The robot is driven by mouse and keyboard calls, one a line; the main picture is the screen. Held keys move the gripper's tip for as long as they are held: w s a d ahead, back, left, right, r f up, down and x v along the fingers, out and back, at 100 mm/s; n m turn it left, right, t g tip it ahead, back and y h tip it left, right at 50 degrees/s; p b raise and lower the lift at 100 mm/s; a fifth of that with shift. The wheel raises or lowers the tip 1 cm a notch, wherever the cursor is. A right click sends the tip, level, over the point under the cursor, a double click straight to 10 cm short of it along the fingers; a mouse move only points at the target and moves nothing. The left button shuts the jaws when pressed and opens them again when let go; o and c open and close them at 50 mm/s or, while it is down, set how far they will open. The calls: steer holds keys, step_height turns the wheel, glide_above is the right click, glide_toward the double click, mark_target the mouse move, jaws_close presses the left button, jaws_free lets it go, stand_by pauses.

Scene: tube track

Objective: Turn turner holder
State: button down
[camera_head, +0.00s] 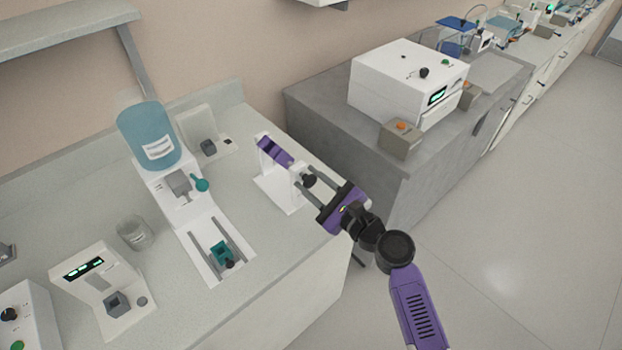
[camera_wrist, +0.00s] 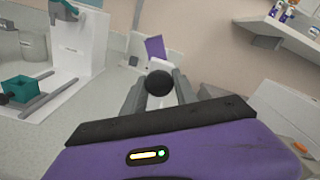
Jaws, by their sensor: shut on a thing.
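The turner is a white stand (camera_head: 279,193) on the right end of the pale counter. It carries a purple holder (camera_head: 275,151) between its uprights and a black round knob (camera_head: 309,180) on its near side. In the wrist view the purple holder (camera_wrist: 155,47) shows tilted behind the black knob (camera_wrist: 159,83). My gripper (camera_head: 309,184) reaches in from the right at the counter's edge, its two grey fingers on either side of the knob. In the wrist view my gripper (camera_wrist: 158,88) is closed around the knob. The fingers partly hide the near upright.
Left of the turner stand a white dispenser with a blue tank (camera_head: 149,135), a rail with a teal block (camera_head: 222,252), a glass beaker (camera_head: 135,234) and a white device with a green display (camera_head: 105,285). A grey bench (camera_head: 340,150) with a white machine (camera_head: 407,80) stands behind to the right. The floor at right is clear.

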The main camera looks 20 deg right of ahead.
steer(key=shift+f, duration=0.15)
stand_by(0.4)
steer(key=c, duration=1)
jaws_free()
steer(key=b+v, duration=0.1)
steer(key=v, duration=0.7)
steer(key=shift+b, duration=0.35)
steer(key=shift+c, duration=0.3)
